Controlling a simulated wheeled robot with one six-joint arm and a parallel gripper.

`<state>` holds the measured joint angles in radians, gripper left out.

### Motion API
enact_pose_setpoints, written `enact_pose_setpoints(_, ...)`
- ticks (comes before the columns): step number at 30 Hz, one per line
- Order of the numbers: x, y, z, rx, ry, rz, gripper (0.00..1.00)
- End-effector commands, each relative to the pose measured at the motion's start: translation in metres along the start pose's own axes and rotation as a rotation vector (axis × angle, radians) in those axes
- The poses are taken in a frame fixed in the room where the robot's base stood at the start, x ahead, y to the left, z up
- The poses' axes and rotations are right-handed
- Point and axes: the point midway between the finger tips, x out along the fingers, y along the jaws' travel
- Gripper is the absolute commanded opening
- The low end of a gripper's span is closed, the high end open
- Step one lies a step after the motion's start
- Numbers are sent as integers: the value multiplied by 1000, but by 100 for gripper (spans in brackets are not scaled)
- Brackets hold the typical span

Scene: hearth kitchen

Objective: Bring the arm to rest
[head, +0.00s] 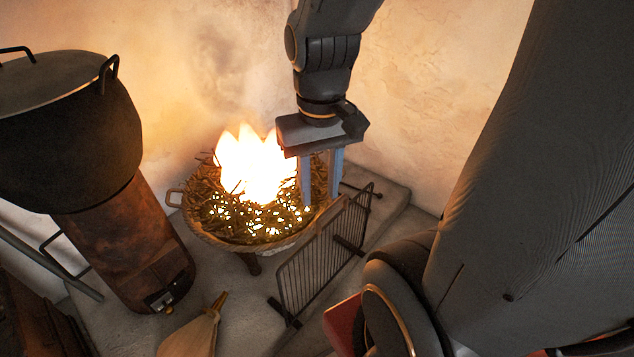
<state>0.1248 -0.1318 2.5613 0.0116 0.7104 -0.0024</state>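My arm reaches down from the top of the head view, with its links bent and the hand pointing down. My gripper (320,197) hangs over the right side of a round fire bowl (215,238). Its two pale fingers are apart, with twigs showing through the gap and no held object visible. The fingertips appear close to the twigs (240,212) and the bowl's right rim; I cannot tell whether they touch.
Bright flames (254,165) burn in the bowl, left of my gripper. A barred metal screen (322,255) stands in front on the stone hearth (385,228). A dark pot (65,130) on a rusty cylinder (130,245) stands left. Bellows (192,335) lie at front.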

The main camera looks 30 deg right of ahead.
Motion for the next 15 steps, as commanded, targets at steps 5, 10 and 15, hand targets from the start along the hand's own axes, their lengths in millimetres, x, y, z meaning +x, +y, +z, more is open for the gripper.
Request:
enact_pose_setpoints(5, -10, -5, 2, -16, -3, 0, 33)
enact_pose_setpoints(10, -32, -18, 8, -62, -4, 1, 33)
enact_pose_setpoints(15, -46, -30, 12, -104, -5, 3, 33)
